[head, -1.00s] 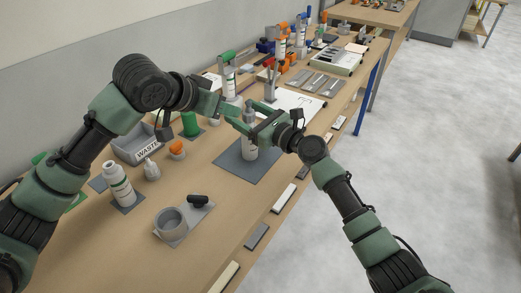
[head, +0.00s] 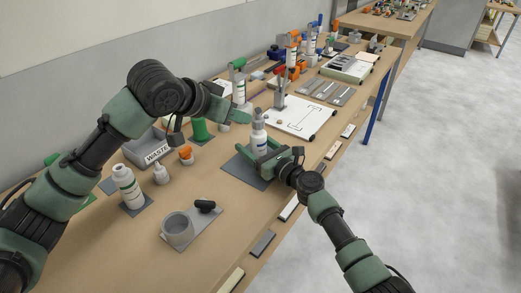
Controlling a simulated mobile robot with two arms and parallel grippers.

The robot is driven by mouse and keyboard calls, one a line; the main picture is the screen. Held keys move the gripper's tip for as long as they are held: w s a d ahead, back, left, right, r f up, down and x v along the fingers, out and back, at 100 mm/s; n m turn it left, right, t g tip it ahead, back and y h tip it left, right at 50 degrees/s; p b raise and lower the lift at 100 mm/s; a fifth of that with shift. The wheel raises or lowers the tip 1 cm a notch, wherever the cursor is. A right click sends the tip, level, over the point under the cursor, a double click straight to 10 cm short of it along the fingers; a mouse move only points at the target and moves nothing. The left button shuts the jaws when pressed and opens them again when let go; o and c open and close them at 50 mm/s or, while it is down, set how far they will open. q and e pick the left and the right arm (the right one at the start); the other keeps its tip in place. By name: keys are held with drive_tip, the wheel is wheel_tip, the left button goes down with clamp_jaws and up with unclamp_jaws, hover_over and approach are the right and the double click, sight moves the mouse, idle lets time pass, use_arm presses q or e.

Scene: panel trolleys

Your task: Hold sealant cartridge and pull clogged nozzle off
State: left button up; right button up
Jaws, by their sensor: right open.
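The sealant cartridge (head: 259,138) is a white bottle standing upright on a dark grey mat (head: 238,168). A grey nozzle (head: 257,114) sits on its top. My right gripper (head: 266,162) is open, low at the cartridge's lower part, with its fingers pointing left. I cannot tell if the fingers touch the cartridge. My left gripper (head: 238,115) is just left of the nozzle at about its height in the picture. Its fingers overlap in this view, so its opening is unclear. It looks apart from the nozzle.
A grey bin marked WASTE (head: 157,156) stands left of the mat. A white board (head: 300,118) lies behind right.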

drive_tip(key=shift+w+a, duration=0.1)
drive_tip(key=shift+w, duration=0.1)
clamp_jaws()
idle(0.4)
use_arm(q)
drive_tip(key=shift+c, duration=0.3)
idle(0.4)
drive_tip(key=shift+w, duration=0.1)
drive_tip(key=shift+c, duration=0.3)
